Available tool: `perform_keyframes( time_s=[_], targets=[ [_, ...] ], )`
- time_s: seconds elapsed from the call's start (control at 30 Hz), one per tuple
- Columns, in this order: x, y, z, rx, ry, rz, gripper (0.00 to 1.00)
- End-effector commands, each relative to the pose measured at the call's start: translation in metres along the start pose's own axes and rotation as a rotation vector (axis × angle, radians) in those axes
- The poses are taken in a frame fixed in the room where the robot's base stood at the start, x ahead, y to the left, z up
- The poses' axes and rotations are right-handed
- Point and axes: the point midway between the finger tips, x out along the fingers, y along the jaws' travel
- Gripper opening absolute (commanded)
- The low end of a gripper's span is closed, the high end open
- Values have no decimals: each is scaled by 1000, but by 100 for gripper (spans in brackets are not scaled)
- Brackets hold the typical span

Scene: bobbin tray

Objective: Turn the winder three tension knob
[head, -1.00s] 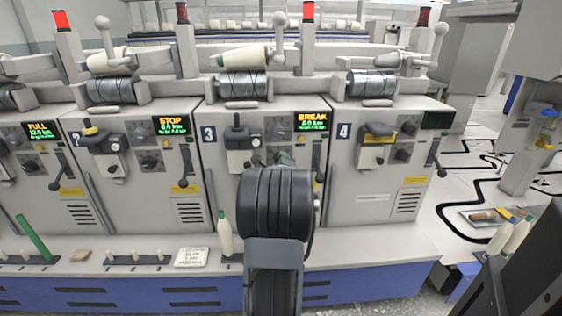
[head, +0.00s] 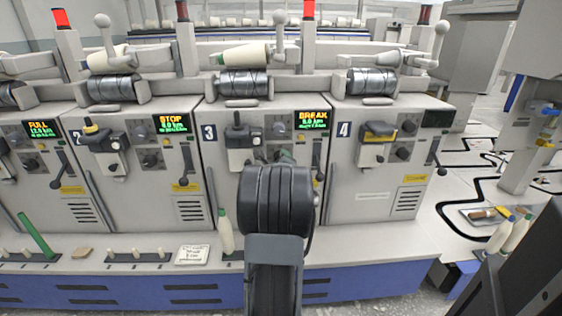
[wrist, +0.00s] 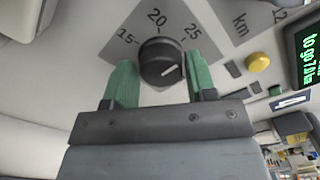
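The winder three tension knob (wrist: 161,63) is a round black dial on a grey plate marked 15, 20 and 25 in the wrist view. Its white pointer line points right, a little upward, below the 25. My gripper (wrist: 162,70) has a green finger on each side of the knob, close against its edges with no clear gap showing, so it looks shut on it. In the head view, winder three (head: 222,181) carries a sign 3 and a display (head: 312,120) reading BREAK. My arm hides most of the knob area there.
A yellow button (wrist: 258,62) and a green-lettered display (wrist: 309,50) lie right of the knob. Winder three's lever (head: 319,163) is just right of my arm. Winder two (head: 160,205) and winder four (head: 372,197) flank it. A cream bobbin (head: 226,232) stands on the ledge below.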

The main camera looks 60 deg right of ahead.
Motion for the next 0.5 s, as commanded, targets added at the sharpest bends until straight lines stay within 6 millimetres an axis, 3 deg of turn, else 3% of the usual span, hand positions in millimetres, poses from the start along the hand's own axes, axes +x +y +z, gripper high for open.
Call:
perform_keyframes(
  time_s=[0.17, 0.5],
  targets=[
    [0, -1, -1, 0, 1, -1, 68],
    [-6, -2, 0, 0, 2, -1, 68]
  ],
)
